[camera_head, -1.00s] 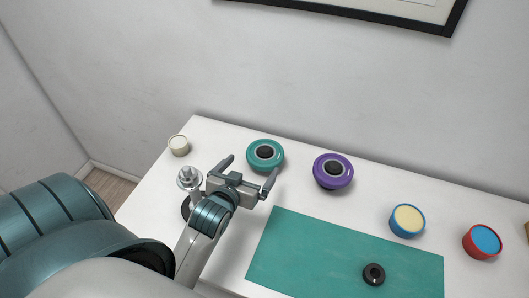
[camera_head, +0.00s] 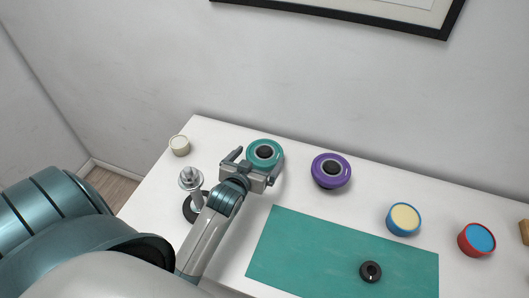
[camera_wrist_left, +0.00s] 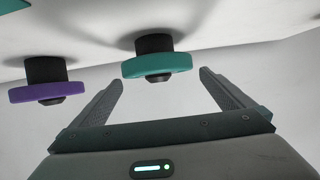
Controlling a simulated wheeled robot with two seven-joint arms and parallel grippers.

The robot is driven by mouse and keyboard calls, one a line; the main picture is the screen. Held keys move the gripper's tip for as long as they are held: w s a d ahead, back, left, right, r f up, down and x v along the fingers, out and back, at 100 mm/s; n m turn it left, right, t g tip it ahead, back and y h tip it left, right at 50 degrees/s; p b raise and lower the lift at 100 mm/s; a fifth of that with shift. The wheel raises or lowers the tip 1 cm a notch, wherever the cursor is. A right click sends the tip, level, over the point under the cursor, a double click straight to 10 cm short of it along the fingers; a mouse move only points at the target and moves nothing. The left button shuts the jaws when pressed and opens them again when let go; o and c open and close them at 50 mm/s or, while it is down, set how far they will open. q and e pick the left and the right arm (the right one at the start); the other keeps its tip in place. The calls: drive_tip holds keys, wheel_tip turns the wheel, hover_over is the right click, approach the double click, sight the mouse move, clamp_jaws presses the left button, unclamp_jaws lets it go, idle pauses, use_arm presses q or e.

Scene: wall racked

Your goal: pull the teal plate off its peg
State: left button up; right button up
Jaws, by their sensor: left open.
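The teal plate (camera_head: 265,149) is a round disc with a dark centre, on a black peg above the white table. It also shows in the left wrist view (camera_wrist_left: 157,66), between and beyond the fingertips, with the black peg (camera_wrist_left: 154,43) behind it. My left gripper (camera_head: 258,161) is open and close in front of the plate, with its two fingers (camera_wrist_left: 160,82) spread to either side. I cannot see any contact between fingers and plate. My right gripper is in neither view.
A purple plate (camera_head: 331,170) on a similar peg stands right of the teal one. A metal-topped stand (camera_head: 191,181) is left of my gripper, beside a small cream pot (camera_head: 180,145). A green mat (camera_head: 320,250) bears a black ring (camera_head: 370,271). Blue (camera_head: 404,219) and red (camera_head: 477,240) tins stand right.

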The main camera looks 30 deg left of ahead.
sight(262, 154)
use_arm(q)
drive_tip(key=shift+w, duration=0.1)
idle(0.3)
drive_tip(key=shift+w+a+f+p, duration=0.1)
drive_tip(key=shift+w+f+p, duration=0.05)
drive_tip(key=shift+w+p, duration=0.4)
drive_tip(key=p+x, duration=0.1)
drive_tip(key=x, duration=0.1)
drive_tip(key=shift+w+f, duration=0.15)
drive_tip(key=shift+w, duration=0.15)
drive_tip(key=shift+w+a+f, duration=0.1)
drive_tip(key=shift+w+f, duration=0.25)
drive_tip(key=shift+w, duration=0.15)
drive_tip(key=c, duration=1.3)
drive_tip(key=shift+o, duration=0.2)
drive_tip(key=shift+r, duration=0.2)
